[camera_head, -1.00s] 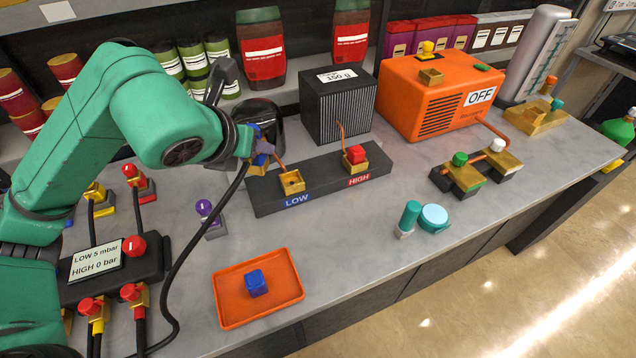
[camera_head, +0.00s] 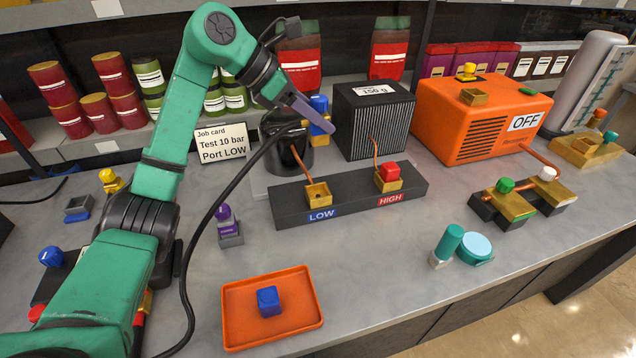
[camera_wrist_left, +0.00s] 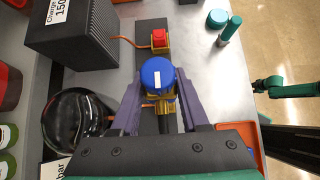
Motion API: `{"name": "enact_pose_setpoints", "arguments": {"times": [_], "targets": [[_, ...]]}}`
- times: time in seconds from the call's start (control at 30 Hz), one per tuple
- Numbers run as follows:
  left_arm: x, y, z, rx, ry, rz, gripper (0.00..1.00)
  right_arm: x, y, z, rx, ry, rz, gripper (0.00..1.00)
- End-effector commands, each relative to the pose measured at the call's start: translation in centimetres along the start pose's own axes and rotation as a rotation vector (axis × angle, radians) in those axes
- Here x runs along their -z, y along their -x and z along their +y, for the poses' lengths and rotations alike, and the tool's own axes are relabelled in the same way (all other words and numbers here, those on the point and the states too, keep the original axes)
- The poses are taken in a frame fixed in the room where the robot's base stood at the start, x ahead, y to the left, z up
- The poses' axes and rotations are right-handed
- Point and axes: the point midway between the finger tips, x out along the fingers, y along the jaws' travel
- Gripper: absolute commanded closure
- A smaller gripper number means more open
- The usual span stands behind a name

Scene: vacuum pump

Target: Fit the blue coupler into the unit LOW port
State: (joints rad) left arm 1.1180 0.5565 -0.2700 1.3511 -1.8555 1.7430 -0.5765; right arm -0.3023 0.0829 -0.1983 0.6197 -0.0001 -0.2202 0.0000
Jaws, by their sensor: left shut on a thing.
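My left gripper (camera_head: 318,118) is shut on the blue coupler (camera_head: 319,103), holding it upright above and behind the LOW port. In the left wrist view the coupler (camera_wrist_left: 157,75) shows a round blue top with a white mark and a gold body between the purple fingers. The LOW port (camera_head: 318,192) is a gold socket above the blue LOW label, open on top, and the coupler is apart from it. In the wrist view the coupler and fingers hide it. A green arm at the right of the wrist view ends in my right gripper (camera_wrist_left: 258,86), too small to read.
The HIGH port holds a red plug (camera_head: 389,173). A black round vessel (camera_head: 289,155) stands behind the LOW port, a dark ribbed box (camera_head: 372,120) to its right. An orange tray (camera_head: 240,335) holds a blue block (camera_head: 268,300). A black hose trails from the coupler along my arm.

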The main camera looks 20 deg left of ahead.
Motion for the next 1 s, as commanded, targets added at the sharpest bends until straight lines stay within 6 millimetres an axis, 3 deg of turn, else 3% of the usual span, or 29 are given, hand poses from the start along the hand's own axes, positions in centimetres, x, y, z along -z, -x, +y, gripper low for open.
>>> {"name": "enact_pose_setpoints", "arguments": {"times": [0.3,0.6,0.97,1.0], "targets": [[6.5,-6.4,-0.1,0.002,0.005,0.0,1.0,0.2,0.4,0.0,0.0,0.0,0.003,0.5],[9.9,-9.9,-0.1,0.0,0.004,-0.002,1.0,0.3,0.9,-0.2,0.002,0.0,0.004,0.5],[10.7,-10.6,0.1,-0.004,0.001,-0.002,1.0,0.4,0.5,-0.4,0.005,0.0,0.005,0.5],[10.7,-10.6,0.0,-0.003,0.001,0.0,0.48,0.4,0.5,-0.4,0.005,0.0,0.005,0.5]]}}
